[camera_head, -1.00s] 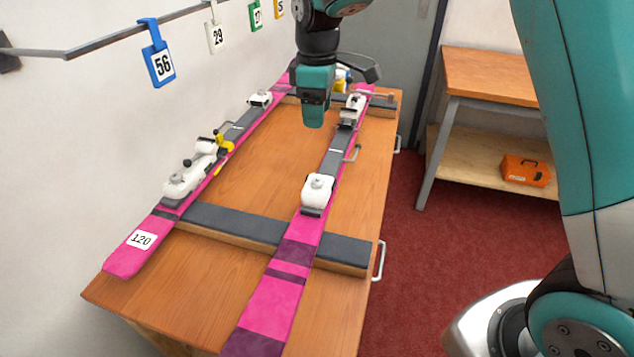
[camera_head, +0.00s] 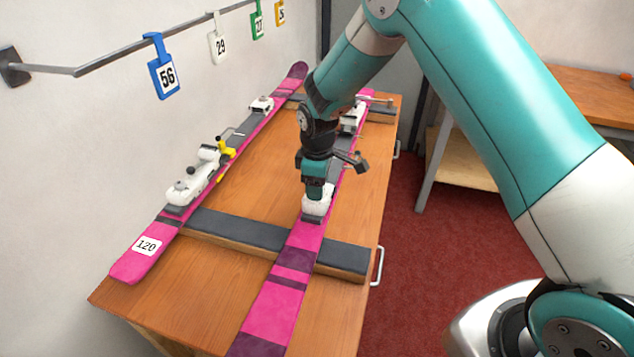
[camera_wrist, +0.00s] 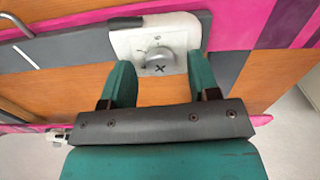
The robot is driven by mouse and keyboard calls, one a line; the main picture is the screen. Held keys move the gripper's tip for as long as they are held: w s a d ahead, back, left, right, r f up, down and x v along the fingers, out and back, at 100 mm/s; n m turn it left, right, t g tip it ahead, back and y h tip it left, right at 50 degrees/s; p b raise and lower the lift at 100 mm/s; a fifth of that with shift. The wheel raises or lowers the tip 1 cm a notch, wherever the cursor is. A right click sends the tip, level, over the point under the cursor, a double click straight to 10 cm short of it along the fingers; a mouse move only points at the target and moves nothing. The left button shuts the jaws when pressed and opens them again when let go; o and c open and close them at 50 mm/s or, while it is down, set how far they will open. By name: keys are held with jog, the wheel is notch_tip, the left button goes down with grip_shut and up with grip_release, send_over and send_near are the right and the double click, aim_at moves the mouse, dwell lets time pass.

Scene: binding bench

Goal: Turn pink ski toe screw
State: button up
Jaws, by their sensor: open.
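A pink ski with dark purple bands (camera_head: 272,310) lies lengthwise on the right of the bench. Its white toe piece (camera_head: 317,207) sits near the front bar, partly hidden by my gripper (camera_head: 316,194), which points down just over it. In the wrist view the white toe piece (camera_wrist: 128,45) carries a round grey screw (camera_wrist: 160,61) with a cross slot on top. My gripper (camera_wrist: 162,75) is open, its two teal fingers on either side of the screw in that view. Contact with the screw cannot be told.
A second pink ski (camera_head: 128,266) tagged 120 lies on the left with its own white binding (camera_head: 190,187). A dark padded bar (camera_head: 235,228) crosses the bench. Number tags hang from a wall rail (camera_head: 110,60). A side table (camera_head: 585,95) stands at right.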

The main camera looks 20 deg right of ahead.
jog(key=shift+f, duration=0.3)
jog(key=c, duration=0.9)
jog(key=shift+c, duration=0.2)
